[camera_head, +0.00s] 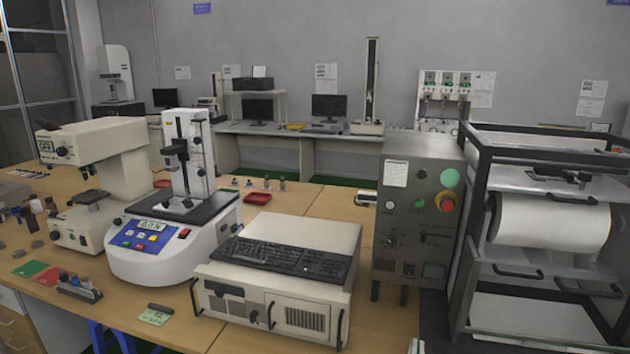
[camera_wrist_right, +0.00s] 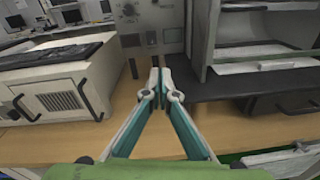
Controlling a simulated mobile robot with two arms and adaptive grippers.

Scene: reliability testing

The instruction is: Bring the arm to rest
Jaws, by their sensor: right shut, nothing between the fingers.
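My right gripper (camera_wrist_right: 160,82) shows in the right wrist view with its white and teal fingers brought together at the tips. My left gripper is in neither view.
The wooden bench carries a beige case with a black keyboard (camera_head: 285,260), a white tester (camera_head: 165,240), a grey control box (camera_head: 415,200) with a red button, and a black-framed roller machine (camera_head: 545,225). Small parts lie at the left. A bare strip of bench lies before the control box.

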